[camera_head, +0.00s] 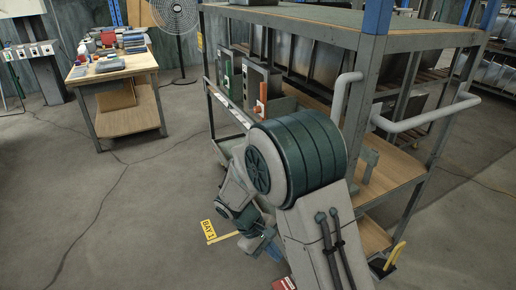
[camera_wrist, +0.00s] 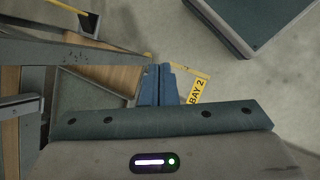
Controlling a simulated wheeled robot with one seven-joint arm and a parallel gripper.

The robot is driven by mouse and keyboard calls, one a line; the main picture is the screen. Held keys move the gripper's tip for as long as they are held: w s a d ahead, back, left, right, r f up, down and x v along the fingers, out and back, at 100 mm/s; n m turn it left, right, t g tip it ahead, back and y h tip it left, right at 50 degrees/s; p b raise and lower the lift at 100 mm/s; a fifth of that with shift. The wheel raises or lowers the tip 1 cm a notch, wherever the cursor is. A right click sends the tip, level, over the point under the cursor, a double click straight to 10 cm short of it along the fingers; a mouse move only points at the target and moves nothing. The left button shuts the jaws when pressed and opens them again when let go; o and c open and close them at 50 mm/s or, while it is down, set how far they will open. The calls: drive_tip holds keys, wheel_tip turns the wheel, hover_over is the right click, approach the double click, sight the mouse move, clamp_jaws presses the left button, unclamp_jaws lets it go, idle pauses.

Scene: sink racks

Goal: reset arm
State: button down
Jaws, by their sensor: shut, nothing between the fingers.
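My gripper shows in the wrist view as two blue fingers (camera_wrist: 158,84), closed together with nothing between them. They point toward the floor beside a metal rack with wooden shelves (camera_wrist: 95,75). In the head view my arm is folded in front of the rack (camera_head: 420,42).
A floor label (camera_head: 209,229) lies near my arm; a label reading BAY 2 (camera_wrist: 196,91) shows beside the fingers. A dark green-topped block (camera_wrist: 245,22) is at the upper right of the wrist view. A workbench with items (camera_head: 112,68) and a fan (camera_head: 176,14) stand back left. Open floor lies left.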

drive_tip(key=s+d+r+m+t+y+p, duration=0.1)
drive_tip(key=s+d+r+m+y+p, duration=0.1)
drive_tip(key=r, duration=0.9)
drive_tip(key=s+d+r+m+t+y+p, duration=0.1)
drive_tip(key=s+d+r+m+p, duration=0.3)
drive_tip(key=r+p, duration=0.4)
drive_tip(key=s+d+r+m+t+y+p, duration=0.2)
drive_tip(key=s+r, duration=0.5)
drive_tip(key=r, duration=0.7)
drive_tip(key=d+m+y+p, duration=0.1)
drive_tip(key=d+p, duration=0.1)
drive_tip(key=p, duration=0.1)
drive_tip(key=shift+d+r+m, duration=0.25)
drive_tip(key=shift+r+m, duration=0.05)
drive_tip(key=shift+r, duration=0.1)
